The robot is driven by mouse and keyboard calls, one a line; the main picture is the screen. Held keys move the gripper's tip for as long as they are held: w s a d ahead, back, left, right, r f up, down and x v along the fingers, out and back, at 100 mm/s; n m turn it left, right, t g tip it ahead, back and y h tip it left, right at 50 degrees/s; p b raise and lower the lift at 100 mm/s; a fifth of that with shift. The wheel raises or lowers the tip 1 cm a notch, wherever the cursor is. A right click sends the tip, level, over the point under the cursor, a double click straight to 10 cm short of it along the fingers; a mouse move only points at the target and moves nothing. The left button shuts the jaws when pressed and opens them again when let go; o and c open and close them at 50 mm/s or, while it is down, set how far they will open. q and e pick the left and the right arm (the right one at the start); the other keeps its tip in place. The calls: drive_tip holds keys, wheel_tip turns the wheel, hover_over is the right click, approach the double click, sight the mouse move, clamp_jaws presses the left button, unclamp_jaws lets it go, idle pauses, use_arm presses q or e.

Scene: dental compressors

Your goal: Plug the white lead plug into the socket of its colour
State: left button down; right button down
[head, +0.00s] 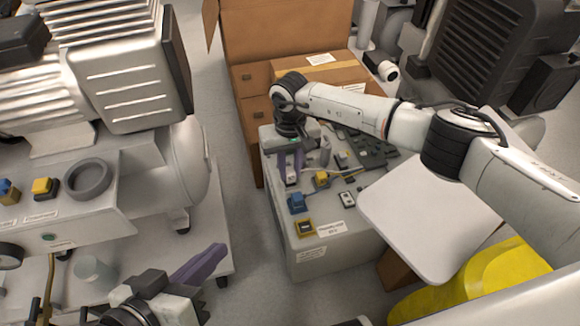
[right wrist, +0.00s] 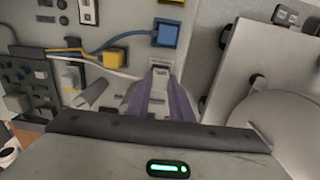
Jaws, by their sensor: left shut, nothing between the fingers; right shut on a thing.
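My right gripper (head: 291,168) points down over the far left part of the grey unit's top. Its purple fingers, also in the right wrist view (right wrist: 160,104), are shut on the white lead plug (right wrist: 160,75). The plug shows small and pale between the fingertips in the head view (head: 292,179). A white lead (right wrist: 112,70) runs left from it. Whether the plug touches anything beneath is hidden, and I cannot make out a white socket for certain. My left gripper (head: 212,260) is shut and empty at the lower left, away from the unit.
A blue connector (head: 297,203) and yellow plug (head: 321,180) sit near my right gripper. A yellow-framed socket (head: 305,227) is at the unit's front edge, with a white-framed part (head: 347,199) to the right. Cardboard boxes (head: 320,75) stand behind; a compressor (head: 130,160) stands left.

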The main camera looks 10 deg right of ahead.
drive_tip(key=shift+f, duration=0.75)
idle(0.3)
drive_tip(key=c, duration=1.2)
unclamp_jaws()
drive_tip(key=shift+r, duration=0.2)
drive_tip(key=shift+r+p, duration=2.1)
drive_tip(key=shift+r, duration=1.3)
